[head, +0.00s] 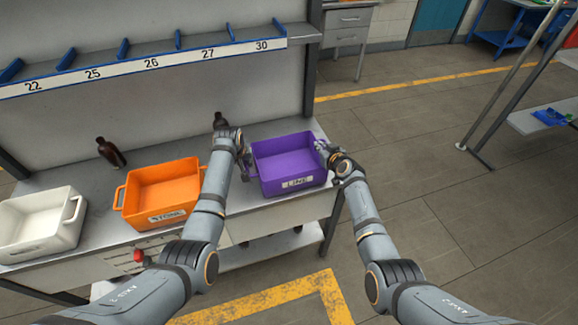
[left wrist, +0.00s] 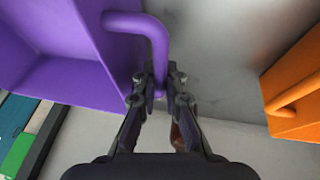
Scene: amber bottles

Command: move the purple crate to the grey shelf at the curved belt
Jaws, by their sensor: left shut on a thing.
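The purple crate (head: 288,185) is at the right end of the grey workbench, upright and looking empty, with a white label on its front. I cannot tell whether it rests on the bench top or is slightly raised. My left gripper (head: 247,162) is shut on the crate's left handle; in the left wrist view the jaws (left wrist: 160,85) close around the purple handle (left wrist: 150,28). My right gripper (head: 322,148) is at the crate's right handle; its fingers are too small and covered to read. I cannot make out a curved belt or its grey shelf.
An orange crate (head: 140,201) and a white crate (head: 72,236) stand to the left on the bench (head: 95,178). Brown bottles (head: 110,152) (head: 220,120) stand behind. A numbered rack (head: 150,62) hangs above. Open floor (head: 430,150) lies right; a metal frame (head: 488,92) stands beyond.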

